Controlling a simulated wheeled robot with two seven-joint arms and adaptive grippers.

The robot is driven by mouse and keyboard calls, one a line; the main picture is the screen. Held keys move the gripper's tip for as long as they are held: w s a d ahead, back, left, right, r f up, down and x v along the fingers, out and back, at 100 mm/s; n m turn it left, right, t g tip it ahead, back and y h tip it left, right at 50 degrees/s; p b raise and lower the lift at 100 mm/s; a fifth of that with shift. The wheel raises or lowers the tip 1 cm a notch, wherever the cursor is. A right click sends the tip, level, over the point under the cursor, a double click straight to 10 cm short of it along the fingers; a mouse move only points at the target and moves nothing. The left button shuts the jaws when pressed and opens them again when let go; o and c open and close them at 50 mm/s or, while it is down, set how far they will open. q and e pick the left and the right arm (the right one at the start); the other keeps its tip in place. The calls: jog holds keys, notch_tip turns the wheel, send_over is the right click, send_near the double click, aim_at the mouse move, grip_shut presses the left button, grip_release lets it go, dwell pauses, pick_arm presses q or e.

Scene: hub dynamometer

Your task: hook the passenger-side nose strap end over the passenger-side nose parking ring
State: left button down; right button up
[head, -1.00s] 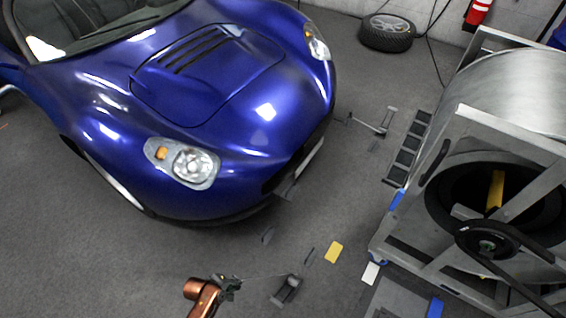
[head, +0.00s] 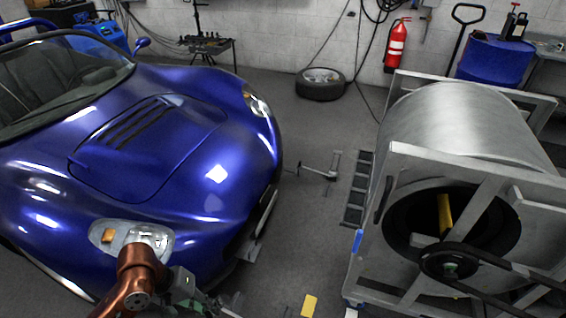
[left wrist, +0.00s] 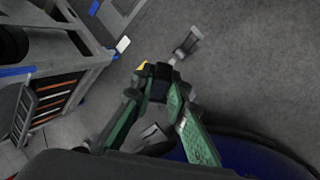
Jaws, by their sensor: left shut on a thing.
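My left gripper (head: 203,303) is at the bottom of the head view, in front of the car's near headlight. In the left wrist view its green fingers (left wrist: 160,84) are shut on a small dark piece, which looks like the passenger-side nose strap end (left wrist: 159,74). A grey floor fitting (left wrist: 187,42) lies just beyond the fingertips, and a short thin link seems to run towards it. The hold itself is partly hidden by the fingers. I cannot make out the passenger-side nose parking ring. My right gripper is not in view.
The blue car (head: 160,150) fills the left. The roller frame (head: 470,170) stands at the right. A similar fitting (head: 322,168) lies on the floor beyond the nose, beside a dark grate (head: 357,188). A yellow plate (head: 309,305) lies on the floor. The floor between car and frame is mostly clear.

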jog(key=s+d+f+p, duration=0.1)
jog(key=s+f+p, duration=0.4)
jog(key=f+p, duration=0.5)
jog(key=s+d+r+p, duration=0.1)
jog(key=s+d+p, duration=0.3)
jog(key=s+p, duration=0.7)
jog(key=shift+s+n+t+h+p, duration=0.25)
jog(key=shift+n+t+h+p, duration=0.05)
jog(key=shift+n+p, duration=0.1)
pick_arm(q)
jog(key=s+r, duration=0.4)
jog(key=r, duration=0.3)
jog(key=s+r+m, duration=0.1)
jog(key=s+r, duration=0.3)
jog(key=r, duration=0.3)
jog(key=s+a+r, duration=0.1)
jog(key=s+r, duration=0.3)
jog(key=r, duration=0.3)
jog(key=shift+r+m+g, duration=0.2)
jog(key=shift+m+g, duration=0.1)
jog(key=shift+g, duration=0.1)
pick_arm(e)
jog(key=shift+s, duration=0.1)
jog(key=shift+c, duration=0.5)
